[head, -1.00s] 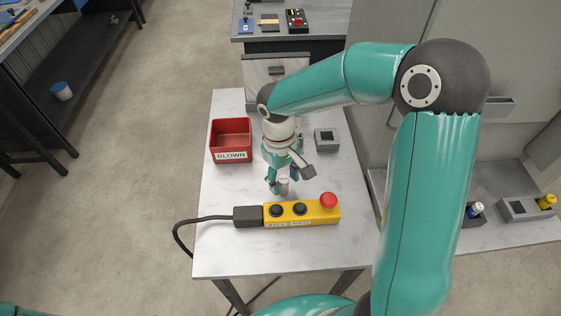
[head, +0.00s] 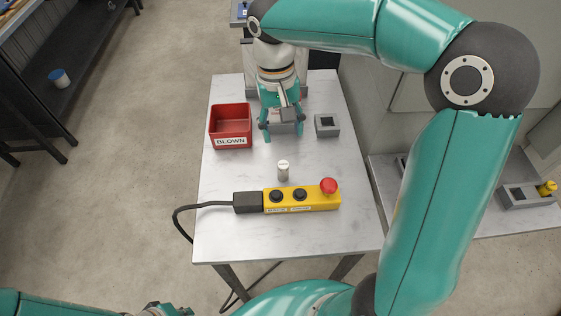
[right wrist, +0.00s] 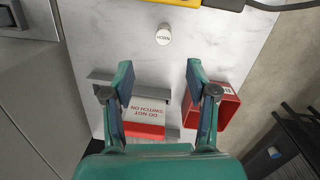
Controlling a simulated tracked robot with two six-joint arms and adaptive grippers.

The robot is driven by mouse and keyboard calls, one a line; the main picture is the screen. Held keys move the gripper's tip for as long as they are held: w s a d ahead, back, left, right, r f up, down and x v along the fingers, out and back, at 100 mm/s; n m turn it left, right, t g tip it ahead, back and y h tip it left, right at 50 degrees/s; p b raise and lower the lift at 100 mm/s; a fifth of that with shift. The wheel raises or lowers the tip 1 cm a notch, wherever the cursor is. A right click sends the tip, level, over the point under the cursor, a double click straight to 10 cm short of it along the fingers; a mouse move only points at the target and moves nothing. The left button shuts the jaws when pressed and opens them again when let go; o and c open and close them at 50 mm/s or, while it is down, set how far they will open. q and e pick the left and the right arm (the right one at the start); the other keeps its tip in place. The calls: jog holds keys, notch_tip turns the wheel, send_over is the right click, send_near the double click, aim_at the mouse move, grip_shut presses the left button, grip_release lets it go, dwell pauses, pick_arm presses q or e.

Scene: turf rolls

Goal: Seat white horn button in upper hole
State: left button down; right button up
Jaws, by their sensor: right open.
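The white horn button (head: 283,170), a small cylinder lettered on top, stands upright on the table just behind the yellow control box (head: 318,203). It also shows in the right wrist view (right wrist: 163,37), beyond the fingertips. The box has two black round fittings, at left (head: 276,196) and middle (head: 300,194), and a red mushroom button (head: 329,186). I cannot tell whether the fittings are open holes. My right gripper (head: 283,136) is open and empty behind the horn button, apart from it; its parted fingers show in the wrist view (right wrist: 160,75). My left gripper (head: 165,309) is only partly visible at the bottom edge.
A red bin (head: 231,141) marked BLOWN stands at the table's back left. A grey block (head: 327,125) with a dark recess is at right. A DO NOT SWITCH ON sign (right wrist: 145,115) shows below the fingers. A black cable (head: 200,205) leaves the box's left end.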

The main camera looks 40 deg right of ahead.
aim_at(283, 164)
jog(key=f+m+b, duration=0.1)
jog(key=f, duration=0.2)
jog(key=f+m+t+b, duration=0.1)
jog(key=f, duration=0.2)
jog(key=f+m+b, duration=0.2)
jog(key=f, duration=0.2)
jog(key=shift+s+a, duration=0.1)
jog(key=shift+s, duration=0.3)
jog(key=shift+w+f+p, duration=0.2)
jog(key=shift+f+p, duration=0.2)
jog(key=shift+f, duration=2.25)
jog(key=shift+c, duration=0.4)
grip_shut()
